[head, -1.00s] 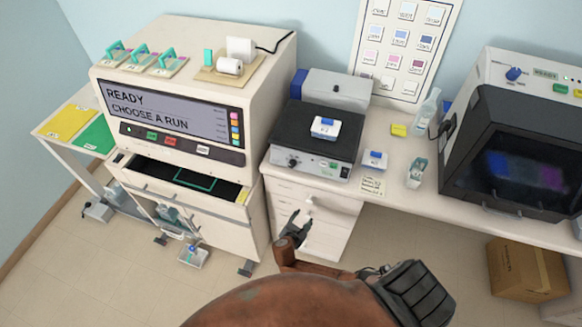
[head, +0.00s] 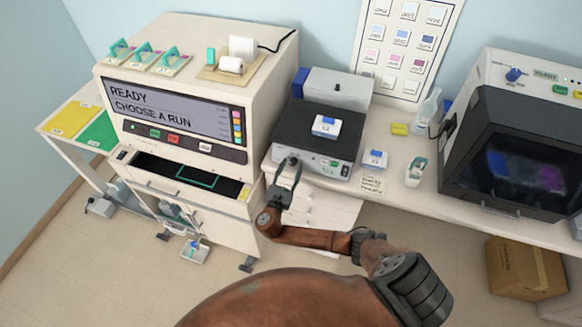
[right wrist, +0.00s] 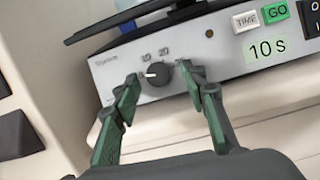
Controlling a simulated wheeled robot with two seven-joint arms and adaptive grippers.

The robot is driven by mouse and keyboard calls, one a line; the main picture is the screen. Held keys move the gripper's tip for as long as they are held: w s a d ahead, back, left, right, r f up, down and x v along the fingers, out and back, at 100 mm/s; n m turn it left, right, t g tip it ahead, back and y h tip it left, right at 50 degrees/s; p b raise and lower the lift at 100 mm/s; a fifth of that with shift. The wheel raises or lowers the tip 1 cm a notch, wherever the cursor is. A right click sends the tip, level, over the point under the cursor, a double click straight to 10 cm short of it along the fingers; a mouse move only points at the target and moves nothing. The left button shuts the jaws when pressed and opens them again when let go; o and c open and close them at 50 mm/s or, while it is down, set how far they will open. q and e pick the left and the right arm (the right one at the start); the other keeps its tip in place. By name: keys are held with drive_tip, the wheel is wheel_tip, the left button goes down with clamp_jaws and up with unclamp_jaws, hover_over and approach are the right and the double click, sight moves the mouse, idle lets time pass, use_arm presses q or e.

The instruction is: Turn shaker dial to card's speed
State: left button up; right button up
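The shaker (head: 338,150) stands on the bench with a dark platform and a pale front panel. Its black dial (right wrist: 158,74) shows in the right wrist view, with a white mark pointing left and the labels 10 and 20 above. My right gripper (head: 287,166) is at the panel's left end; in the right wrist view its green-padded fingers (right wrist: 159,71) are open, one on each side of the dial, with gaps visible. A small written card (head: 371,184) lies on the bench right of the shaker; its text is too small to read. My left gripper is out of view.
On the shaker panel are a TIME button (right wrist: 246,19), a green GO button (right wrist: 277,11) and a 10 s label (right wrist: 268,48). A blue-and-white box (head: 325,126) sits on the platform. The large stainer (head: 185,105) stands close on the left. A drawer unit is below.

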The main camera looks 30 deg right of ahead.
drive_tip(key=shift+w+d, duration=0.15)
drive_tip(key=shift+d, duration=0.05)
clamp_jaws()
idle(0.5)
